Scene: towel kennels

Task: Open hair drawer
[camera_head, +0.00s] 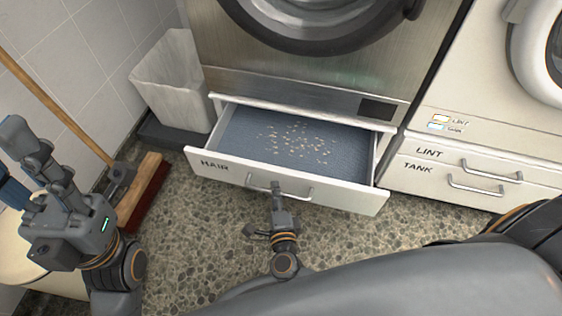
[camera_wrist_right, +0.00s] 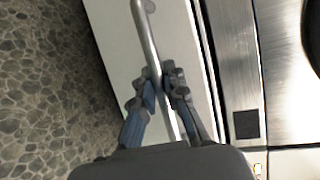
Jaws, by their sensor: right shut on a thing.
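The white hair drawer (camera_head: 235,178) is pulled well out below a steel machine. Its blue-grey inside shows, with pale bits scattered on the bottom. Its front carries the label HAIR and a metal bar handle (camera_head: 300,196). My right gripper (camera_head: 275,187) is at this handle; in the right wrist view its fingers (camera_wrist_right: 162,85) close around the handle bar (camera_wrist_right: 144,30). My left gripper (camera_head: 38,150) is raised at the left of the head view, away from the drawer.
A pale waste bin (camera_head: 172,80) stands left of the machine. A broom with a red brush (camera_head: 143,192) leans by the tiled wall. Closed LINT and TANK drawers (camera_head: 470,165) are at the right. Speckled floor (camera_head: 210,230) is free before the drawer.

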